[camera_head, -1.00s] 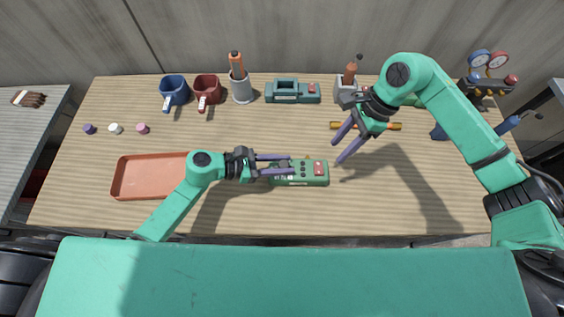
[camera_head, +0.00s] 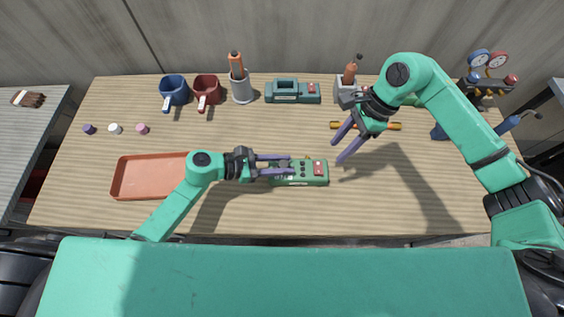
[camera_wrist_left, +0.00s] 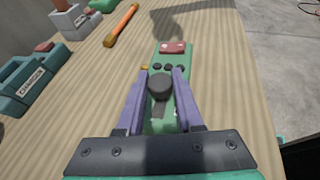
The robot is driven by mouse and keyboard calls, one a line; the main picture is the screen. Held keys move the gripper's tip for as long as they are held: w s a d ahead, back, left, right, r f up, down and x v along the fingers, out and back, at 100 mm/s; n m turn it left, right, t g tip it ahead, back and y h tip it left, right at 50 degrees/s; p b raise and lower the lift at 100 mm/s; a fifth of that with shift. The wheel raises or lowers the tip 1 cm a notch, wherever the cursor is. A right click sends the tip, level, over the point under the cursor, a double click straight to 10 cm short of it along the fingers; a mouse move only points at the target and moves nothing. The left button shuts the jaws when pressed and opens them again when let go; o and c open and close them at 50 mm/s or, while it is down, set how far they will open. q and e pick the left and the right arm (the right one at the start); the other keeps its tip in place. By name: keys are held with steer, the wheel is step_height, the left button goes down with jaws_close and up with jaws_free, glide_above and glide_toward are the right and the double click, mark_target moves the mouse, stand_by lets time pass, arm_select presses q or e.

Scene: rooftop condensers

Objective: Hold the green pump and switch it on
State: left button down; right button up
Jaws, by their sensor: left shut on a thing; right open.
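The green pump (camera_head: 312,177) lies on the wooden table at the front middle, with a red switch (camera_head: 318,169) at its right end. In the left wrist view the pump (camera_wrist_left: 178,65) shows its red switch (camera_wrist_left: 173,47) at the far end and small dark knobs. My left gripper (camera_head: 290,165) is shut on the pump's left part; in the left wrist view its fingers (camera_wrist_left: 162,80) lie either side of a dark grip. My right gripper (camera_head: 338,148) is open and empty above the table, to the right of and beyond the pump.
An orange tray (camera_head: 125,178) lies left, partly behind my left arm. Two mugs (camera_head: 173,92), a grey cup (camera_head: 241,88) and gauges (camera_head: 488,60) line the back. An orange-handled tool (camera_head: 392,126) lies beyond my right gripper.

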jaws_close()
steer(key=d+r+n+y, duration=0.1)
steer(key=n, duration=1)
steer(key=d+r+n+y, duration=0.1)
steer(key=d+n+y, duration=0.1)
steer(key=n, duration=0.9)
steer(key=d+r+n+y, duration=0.1)
steer(key=d+n+y, duration=0.1)
steer(key=n, duration=0.9)
steer(key=shift+s+n+t, duration=0.2)
steer(key=shift+n+t, duration=0.1)
steer(key=shift+t, duration=0.1)
steer(key=shift+a+f, duration=0.1)
